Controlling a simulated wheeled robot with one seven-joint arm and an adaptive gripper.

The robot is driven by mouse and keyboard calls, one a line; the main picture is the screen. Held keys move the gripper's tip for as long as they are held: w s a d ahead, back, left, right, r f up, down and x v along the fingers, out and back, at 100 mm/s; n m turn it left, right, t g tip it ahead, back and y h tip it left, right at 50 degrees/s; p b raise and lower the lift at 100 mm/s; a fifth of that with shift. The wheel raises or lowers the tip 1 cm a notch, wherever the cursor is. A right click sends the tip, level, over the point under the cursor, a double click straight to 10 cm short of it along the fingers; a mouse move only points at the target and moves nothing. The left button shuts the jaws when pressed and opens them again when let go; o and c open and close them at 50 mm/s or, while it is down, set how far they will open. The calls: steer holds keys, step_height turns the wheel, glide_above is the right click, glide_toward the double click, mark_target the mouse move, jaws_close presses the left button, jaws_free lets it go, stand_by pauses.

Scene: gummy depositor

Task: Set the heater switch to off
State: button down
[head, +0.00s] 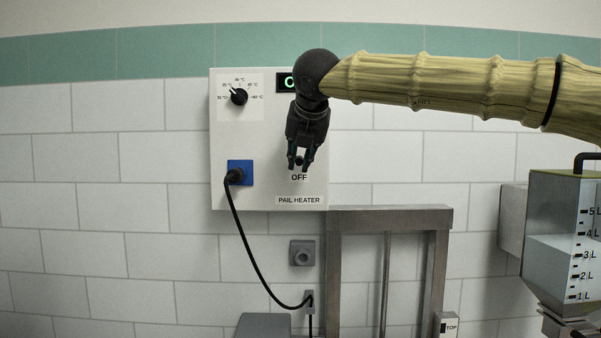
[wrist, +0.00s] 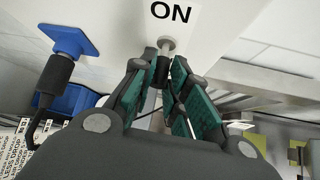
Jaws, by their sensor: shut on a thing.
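The white pail heater box (head: 225,140) is on the tiled wall, with "OFF" printed low and "PAIL HEATER" beneath. In the wrist view, the heater switch (wrist: 167,44) is a small metal toggle below the "ON" label (wrist: 173,11). My gripper (head: 300,165) is in front of the box just above "OFF" (head: 299,177), pointing down. In the wrist view, its green-padded fingers (wrist: 165,85) are shut on the switch lever. The fingers hide much of the lever, so I cannot tell its set position. A green-lit display (head: 288,82) is partly hidden by my wrist.
A temperature knob (head: 239,96) is at the box's upper left. A black cable runs down from the blue socket (head: 234,167). A metal frame (head: 390,216) stands below right, and a graduated hopper (head: 560,220) is at far right.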

step_height(320, 180, down, 2)
steer(key=t+b, duration=0.4)
steer(key=b, duration=0.8)
steer(key=shift+f, duration=0.2)
steer(key=shift+r+t+b, duration=0.1)
steer(key=shift+t+b, duration=0.5)
steer(key=shift+b, duration=0.65)
steer(key=c, duration=1.4)
jaws_free()
steer(key=shift+w, duration=0.1)
steer(key=v, duration=1.2)
steer(key=shift+d, duration=0.1)
